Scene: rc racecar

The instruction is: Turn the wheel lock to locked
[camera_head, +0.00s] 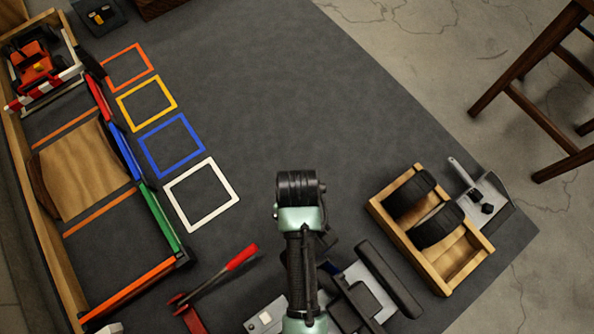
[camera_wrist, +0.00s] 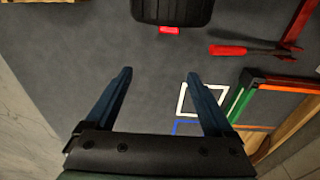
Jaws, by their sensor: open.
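I cannot tell for sure which part is the wheel lock. A lever with a red grip (camera_head: 242,256) lies at the lower centre-left of the head view, joined to a red base (camera_head: 182,308); the red grip also shows at the upper right of the wrist view (camera_wrist: 228,50). A grey device with black parts (camera_head: 375,275) is partly hidden behind my arm. In the wrist view a black ribbed, tyre-like part (camera_wrist: 172,10) with a small red piece (camera_wrist: 169,30) is cut off by the top edge. My gripper (camera_wrist: 157,75) is open and empty over bare mat, apart from these parts.
A wooden crate (camera_head: 463,278) holds two black tyres, beside a metal plate with a lever (camera_head: 492,195). Coloured square outlines (camera_head: 170,145) mark the mat near a wooden-framed ramp area (camera_head: 45,240) with a small orange vehicle (camera_head: 38,65). The upper middle mat is clear. A stool (camera_head: 530,110) stands right.

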